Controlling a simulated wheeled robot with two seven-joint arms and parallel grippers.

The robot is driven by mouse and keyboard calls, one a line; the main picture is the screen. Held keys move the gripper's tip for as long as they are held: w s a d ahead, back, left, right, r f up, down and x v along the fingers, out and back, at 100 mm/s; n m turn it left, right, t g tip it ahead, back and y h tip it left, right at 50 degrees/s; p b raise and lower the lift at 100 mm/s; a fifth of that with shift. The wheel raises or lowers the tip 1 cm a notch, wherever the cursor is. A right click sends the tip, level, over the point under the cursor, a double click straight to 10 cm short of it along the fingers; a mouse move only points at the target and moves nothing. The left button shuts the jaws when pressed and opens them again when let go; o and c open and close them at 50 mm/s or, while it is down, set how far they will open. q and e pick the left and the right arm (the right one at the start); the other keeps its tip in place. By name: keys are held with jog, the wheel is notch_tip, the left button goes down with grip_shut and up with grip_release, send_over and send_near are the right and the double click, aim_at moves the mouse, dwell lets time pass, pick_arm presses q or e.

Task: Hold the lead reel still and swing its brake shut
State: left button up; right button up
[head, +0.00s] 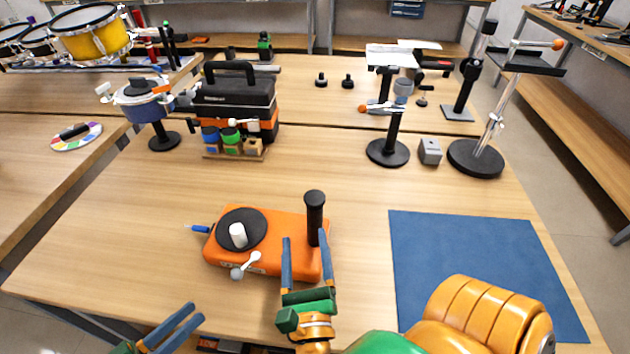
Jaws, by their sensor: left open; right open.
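The lead reel (282,228) is an orange box on the table in the head view, with a black disc (256,221) and a white knob (238,235) on top. A black upright handle (314,205) stands at its right end. A small pale lever with a grey ball end, which looks like the brake (246,265), sticks out at the front edge. My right gripper (305,236) is open, its fingers in front of the handle's lower part; I cannot tell if they straddle it. My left gripper (197,311) is open and empty, low and left of the reel.
A blue mat (460,235) lies to the right. Behind stand a black toolbox (238,95), colored jars in a wooden rack (233,150), a pot on a stand (145,105) and black-based stands (388,152). The table between them and the reel is clear.

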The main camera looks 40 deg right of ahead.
jog(key=d+m, duration=0.1)
jog(key=d+m+g, duration=0.1)
jog(key=m, duration=0.1)
jog(key=shift+r, duration=0.2)
jog(key=shift+d+f+m+g, duration=0.15)
jog(key=shift+d+m+g, duration=0.15)
jog(key=shift+m, duration=0.5)
jog(key=x, duration=0.7)
jog(key=shift+w+f, duration=0.1)
jog(key=shift+f, duration=0.1)
grip_shut()
jog(key=c, duration=0.6)
grip_release()
jog(key=shift+c, duration=0.2)
grip_shut()
